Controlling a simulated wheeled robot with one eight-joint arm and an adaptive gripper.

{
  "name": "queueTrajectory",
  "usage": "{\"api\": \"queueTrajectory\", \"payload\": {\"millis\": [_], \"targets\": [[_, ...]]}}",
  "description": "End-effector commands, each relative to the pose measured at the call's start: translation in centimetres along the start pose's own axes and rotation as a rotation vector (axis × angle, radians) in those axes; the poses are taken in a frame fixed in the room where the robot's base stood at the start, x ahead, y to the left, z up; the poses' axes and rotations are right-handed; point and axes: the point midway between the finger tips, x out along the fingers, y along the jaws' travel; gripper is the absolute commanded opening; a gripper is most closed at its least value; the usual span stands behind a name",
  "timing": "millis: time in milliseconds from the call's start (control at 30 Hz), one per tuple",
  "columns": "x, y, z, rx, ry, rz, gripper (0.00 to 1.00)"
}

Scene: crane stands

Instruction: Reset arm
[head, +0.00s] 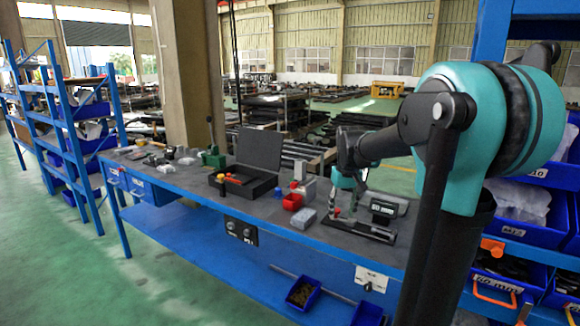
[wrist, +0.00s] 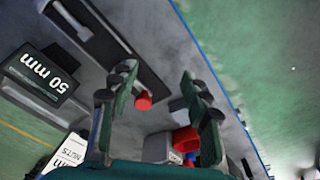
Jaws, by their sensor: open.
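My gripper (head: 345,199) hangs over the right part of the blue workbench (head: 250,225) in the head view. In the wrist view its two green fingers stand apart, and the gripper (wrist: 158,76) is open. A small red round piece (wrist: 143,101) shows between the fingers, with nothing visibly gripped. It also shows as a small red spot (head: 337,212) below the gripper in the head view. A long black plate (head: 358,231) lies on the bench under the gripper. A display reading 50 mm (wrist: 42,75) stands beside it, also in the head view (head: 384,208).
A red bin (head: 292,202) and a grey block (head: 304,219) sit left of the gripper. An open black case (head: 258,152) stands farther left. Blue shelving with bins (head: 507,205) is at the right. Green floor (head: 170,275) is clear in front of the bench.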

Motion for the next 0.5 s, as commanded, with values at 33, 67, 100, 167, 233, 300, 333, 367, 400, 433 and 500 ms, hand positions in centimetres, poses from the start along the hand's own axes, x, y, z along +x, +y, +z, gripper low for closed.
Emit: {"api": "queueTrajectory", "payload": {"millis": [33, 67, 100, 167, 233, 300, 333, 367, 400, 433, 500], "targets": [[1.5, -0.3, 2.7, 0.012, 0.023, 0.002, 0.47], [2.3, -0.4, 4.1, 0.019, 0.038, 0.004, 0.47], [3.5, -0.7, 6.0, 0.030, 0.058, 0.006, 0.47], [5.1, -1.0, 8.9, 0.045, 0.086, 0.008, 0.47], [6.8, -1.3, 11.9, 0.061, 0.116, 0.010, 0.47], [8.5, -1.7, 14.9, 0.076, 0.145, 0.011, 0.47], [9.1, -1.8, 16.1, 0.081, 0.157, 0.012, 0.47], [9.8, -1.9, 17.3, 0.087, 0.167, 0.012, 0.47], [10.6, -2.1, 18.8, 0.094, 0.181, 0.012, 0.47], [11.1, -2.2, 19.7, 0.100, 0.191, 0.013, 0.47], [12.2, -2.5, 21.8, 0.109, 0.209, 0.013, 0.47]]}}
